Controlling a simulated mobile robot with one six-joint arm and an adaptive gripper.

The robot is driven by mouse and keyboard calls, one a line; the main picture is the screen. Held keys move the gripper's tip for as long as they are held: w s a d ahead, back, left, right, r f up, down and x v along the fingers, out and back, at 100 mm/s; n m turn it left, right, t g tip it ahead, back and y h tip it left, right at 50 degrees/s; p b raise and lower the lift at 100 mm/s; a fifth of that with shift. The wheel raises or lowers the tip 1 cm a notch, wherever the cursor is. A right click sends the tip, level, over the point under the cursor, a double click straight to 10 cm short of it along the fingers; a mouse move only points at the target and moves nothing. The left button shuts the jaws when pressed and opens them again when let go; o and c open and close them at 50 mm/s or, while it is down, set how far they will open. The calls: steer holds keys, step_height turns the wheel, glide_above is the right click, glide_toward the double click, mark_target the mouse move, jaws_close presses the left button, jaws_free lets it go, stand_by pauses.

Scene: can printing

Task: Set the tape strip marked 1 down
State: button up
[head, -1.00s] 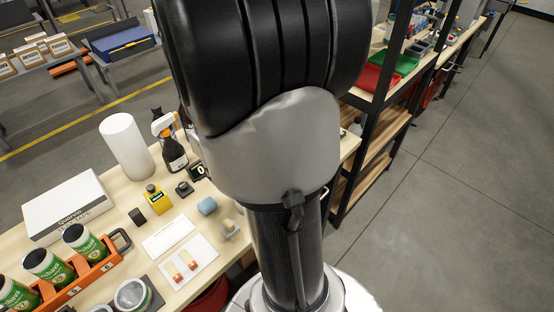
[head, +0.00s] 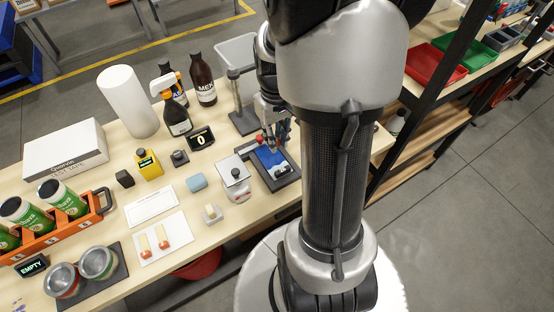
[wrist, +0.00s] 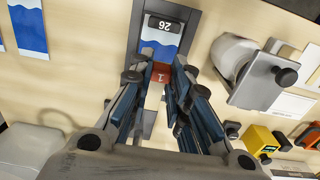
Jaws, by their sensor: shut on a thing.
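The tape strip marked 1 shows its red tab (wrist: 161,77) between the fingertips of my gripper (wrist: 160,84) in the wrist view. My gripper is shut on this tab; the rest of the strip is largely hidden by the fingers. I cannot tell whether the strip touches the print.
A white card (head: 176,250) holds two more strips with red ends. A grey clamp-like device (head: 235,174) stands left of the fixture. Bottles (head: 203,80), a display reading 0 (head: 200,138) and an orange can carrier (head: 60,236) occupy the table.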

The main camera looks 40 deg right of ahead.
mark_target(276, 165)
step_height(276, 165, down, 10)
steer(key=shift+r+b, duration=0.15)
steer(key=shift+b, duration=1.1)
steer(key=shift+f, duration=0.2)
steer(key=o, duration=0.7)
steer(key=shift+r, duration=0.1)
step_height(276, 165, up, 12)
steer(key=p, duration=0.3)
steer(key=shift+r+p, duration=0.25)
steer(key=shift+p, duration=0.15)
steer(key=a+r+n+t, duration=0.1)
steer(key=a+r+t, duration=0.1)
steer(key=a+r, duration=0.75)
steer(key=s+a+r+t, duration=0.1)
steer(key=s+a, duration=0.2)
steer(key=s+a+r+n, duration=0.1)
steer(key=s+a+r, duration=0.1)
steer(key=s+a, duration=0.1)
steer(key=s+a+r+t, duration=0.1)
steer(key=s+a+r, duration=0.1)
steer(key=s+a, duration=0.1)
steer(key=shift+s+a+n+t, duration=0.15)
steer(key=shift+a+n+t, duration=0.2)
steer(key=shift+a, duration=0.5)
